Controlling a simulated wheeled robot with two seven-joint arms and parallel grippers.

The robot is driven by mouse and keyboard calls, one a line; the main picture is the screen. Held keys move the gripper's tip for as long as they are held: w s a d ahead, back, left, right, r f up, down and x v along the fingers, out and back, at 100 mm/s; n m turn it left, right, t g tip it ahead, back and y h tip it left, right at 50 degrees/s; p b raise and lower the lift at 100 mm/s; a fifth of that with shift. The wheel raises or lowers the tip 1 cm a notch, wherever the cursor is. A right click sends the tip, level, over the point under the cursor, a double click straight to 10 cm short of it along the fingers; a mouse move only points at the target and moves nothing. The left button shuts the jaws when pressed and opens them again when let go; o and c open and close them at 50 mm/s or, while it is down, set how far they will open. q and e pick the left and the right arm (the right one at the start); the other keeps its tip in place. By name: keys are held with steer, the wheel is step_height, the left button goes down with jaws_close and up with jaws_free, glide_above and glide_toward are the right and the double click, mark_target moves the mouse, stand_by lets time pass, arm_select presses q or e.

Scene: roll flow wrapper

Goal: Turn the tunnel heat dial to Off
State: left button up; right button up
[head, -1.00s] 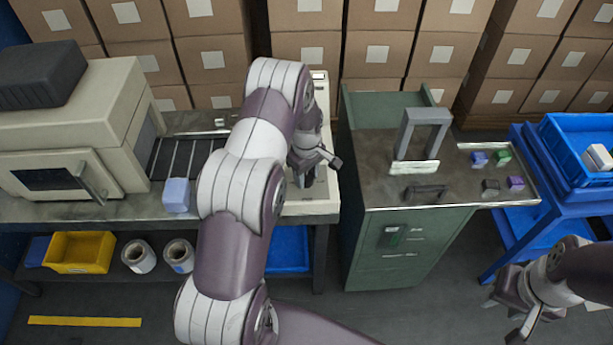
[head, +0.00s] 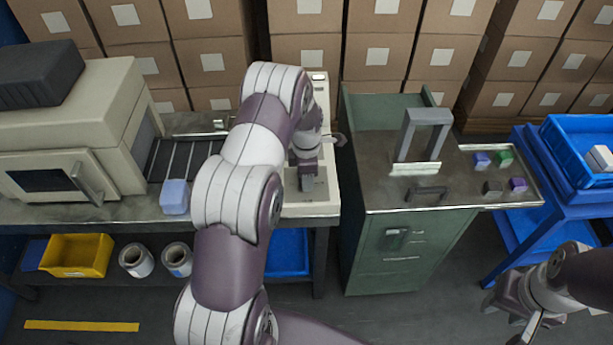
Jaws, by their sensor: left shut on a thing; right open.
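The pale control panel (head: 322,205) is at the right end of the left bench. My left gripper (head: 306,180) reaches down onto it and is shut on a small part there, which fits the tunnel heat dial. The dial itself and its markings are hidden by the gripper and arm. The cream heat tunnel (head: 112,110) stands at the left with its front door handle showing. My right gripper (head: 518,312) is open and empty at the lower right, in front of the blue rack and away from the panel.
A light-blue wrapped block (head: 175,197) lies by the roller conveyor (head: 180,158). A green cabinet (head: 405,250) with a grey arch (head: 425,130) stands right of the panel. Several small blocks lie on its side tray. A blue rack (head: 530,190) is at the right. Cartons line the back.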

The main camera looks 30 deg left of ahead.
arm_select(q)
steer(key=n, duration=0.4)
steer(key=shift+n, duration=0.3)
steer(key=shift+n+b, duration=0.35)
steer(key=shift+n, duration=1.55)
steer(key=o, duration=1.1)
steer(key=shift+c, duration=0.2)
step_height(320, 180, up, 13)
steer(key=b, duration=0.1)
steer(key=shift+b, duration=0.35)
steer(key=shift+f, duration=0.15)
